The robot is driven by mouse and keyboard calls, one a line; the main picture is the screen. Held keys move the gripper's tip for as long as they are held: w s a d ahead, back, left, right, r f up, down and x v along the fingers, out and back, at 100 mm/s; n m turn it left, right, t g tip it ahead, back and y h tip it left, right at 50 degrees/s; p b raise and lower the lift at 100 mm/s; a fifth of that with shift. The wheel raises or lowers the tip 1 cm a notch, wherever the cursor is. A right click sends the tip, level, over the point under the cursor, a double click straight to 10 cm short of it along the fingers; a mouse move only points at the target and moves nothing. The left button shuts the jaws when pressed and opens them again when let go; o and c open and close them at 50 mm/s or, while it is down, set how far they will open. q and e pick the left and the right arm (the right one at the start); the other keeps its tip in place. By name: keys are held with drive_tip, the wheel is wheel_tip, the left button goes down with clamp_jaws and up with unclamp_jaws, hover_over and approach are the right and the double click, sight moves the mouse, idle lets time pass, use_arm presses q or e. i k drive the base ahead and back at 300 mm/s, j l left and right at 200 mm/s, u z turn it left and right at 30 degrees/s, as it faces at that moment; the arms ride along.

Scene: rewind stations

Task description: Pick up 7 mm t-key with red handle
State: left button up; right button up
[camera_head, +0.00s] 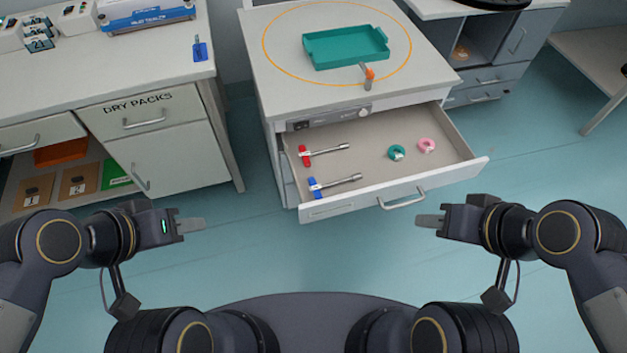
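The T-key with a red handle (305,156) lies in the open drawer (437,172), at its left back. Its metal shaft points right. A similar key with a blue handle (316,188) lies in front of it, near the drawer's front. Size markings are too small to read. My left gripper (203,224) is outside the drawer, to its lower left, pointing right. My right gripper (419,220) is in front of the drawer's front panel, pointing left. Both are apart from the keys and hold nothing visible. Their fingers are seen edge-on, so the opening cannot be judged.
A teal ring (397,153) and a pink ring (427,145) lie at the drawer's right. The drawer handle (402,199) juts forward. A teal tray (346,48) and an orange-topped item (368,75) stand on the cabinet above. A DRY PACKS cabinet (168,160) stands left.

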sight(304, 154)
drive_tip(key=i+j+z, duration=0.1)
drive_tip(key=i+j, duration=0.55)
drive_tip(key=j, duration=0.3)
drive_tip(key=z, duration=0.05)
